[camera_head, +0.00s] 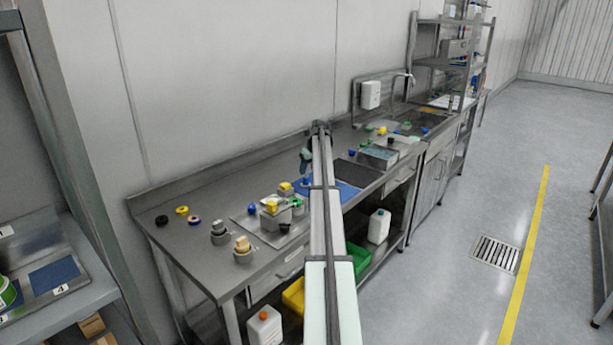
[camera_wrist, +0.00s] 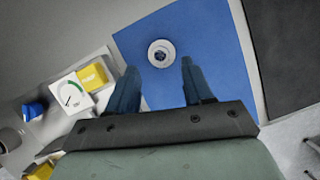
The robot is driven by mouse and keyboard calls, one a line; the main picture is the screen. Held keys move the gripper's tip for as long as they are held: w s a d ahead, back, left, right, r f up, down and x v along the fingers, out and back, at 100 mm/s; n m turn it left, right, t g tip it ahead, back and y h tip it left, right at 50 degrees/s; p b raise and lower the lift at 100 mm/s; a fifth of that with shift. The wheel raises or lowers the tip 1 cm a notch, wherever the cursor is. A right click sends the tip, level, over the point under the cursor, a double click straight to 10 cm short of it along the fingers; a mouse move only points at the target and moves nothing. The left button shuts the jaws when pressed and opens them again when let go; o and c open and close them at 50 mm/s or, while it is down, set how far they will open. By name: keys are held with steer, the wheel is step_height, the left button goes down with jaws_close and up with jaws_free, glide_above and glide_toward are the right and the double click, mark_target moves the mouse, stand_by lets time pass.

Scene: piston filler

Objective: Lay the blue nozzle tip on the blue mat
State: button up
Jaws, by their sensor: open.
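The blue mat (camera_wrist: 209,42) lies flat on the bench under my gripper; part of it (camera_head: 348,191) shows beside my arm in the head view. A small round piece with a pale rim and dark blue centre, seemingly the blue nozzle tip (camera_wrist: 161,53), rests on the mat in the wrist view. A small blue shape (camera_head: 305,182) below my gripper in the head view looks like the same piece. My gripper (camera_wrist: 163,65) is open and empty, with its fingers apart on either side of the piece's line. Their height above the mat is hard to judge.
Left of the mat is a white dial block with a green arc (camera_wrist: 71,97), a yellow block (camera_wrist: 92,77) and another blue part (camera_wrist: 34,111). A dark mat (camera_head: 357,173) lies to the right. The mat around the round piece is clear.

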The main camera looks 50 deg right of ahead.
steer(key=v, duration=0.6)
